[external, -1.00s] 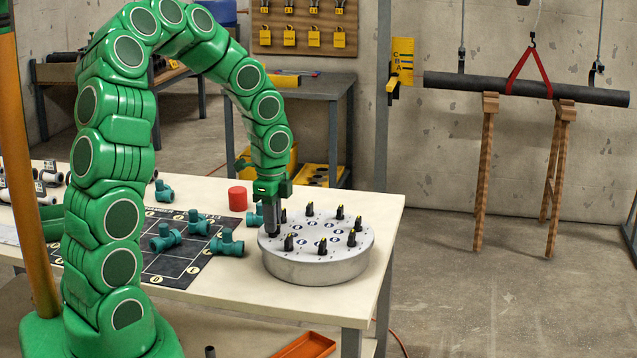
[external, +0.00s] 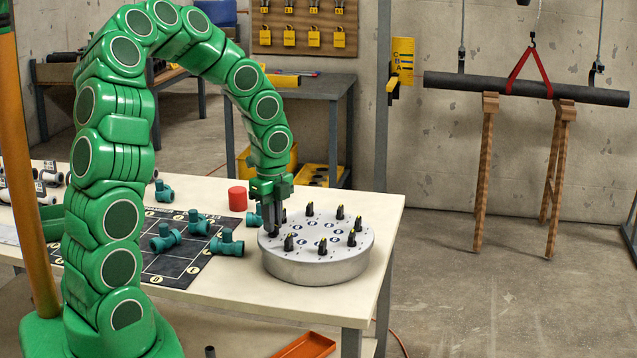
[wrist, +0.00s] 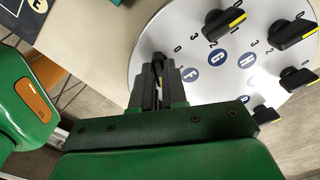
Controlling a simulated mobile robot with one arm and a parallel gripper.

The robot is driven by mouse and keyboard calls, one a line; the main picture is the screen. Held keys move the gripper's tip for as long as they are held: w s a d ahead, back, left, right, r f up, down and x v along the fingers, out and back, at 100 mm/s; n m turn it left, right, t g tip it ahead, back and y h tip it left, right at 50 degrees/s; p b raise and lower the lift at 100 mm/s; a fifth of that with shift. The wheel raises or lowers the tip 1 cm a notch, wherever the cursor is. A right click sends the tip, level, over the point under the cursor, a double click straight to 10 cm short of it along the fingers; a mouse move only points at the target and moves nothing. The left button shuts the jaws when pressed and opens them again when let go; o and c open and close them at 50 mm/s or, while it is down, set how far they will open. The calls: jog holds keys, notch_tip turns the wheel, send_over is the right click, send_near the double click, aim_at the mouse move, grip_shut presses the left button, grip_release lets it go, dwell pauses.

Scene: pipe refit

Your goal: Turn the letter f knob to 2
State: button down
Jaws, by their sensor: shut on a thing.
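The round grey dial plate (external: 318,266) stands on the table and carries several black knobs with yellow marks. It also fills the upper right of the wrist view (wrist: 150,40). My gripper (external: 274,234) points down at the plate's left edge. In the wrist view my gripper's fingers (wrist: 158,88) are closed around a dark knob (wrist: 158,60) beside the blue letter F label (wrist: 190,74). The fingers hide most of this knob, so its pointer direction cannot be read.
Neighbouring knobs stand close by, by the G label (wrist: 217,58) and the H label (wrist: 246,62). A red cylinder (external: 237,198) and teal pipe fittings (external: 227,243) lie left of the plate.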

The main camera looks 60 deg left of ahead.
jog(key=c, duration=1.2)
grip_release()
jog(key=shift+o, duration=0.2)
jog(key=shift+r, duration=0.15)
jog(key=shift+r, duration=3.8)
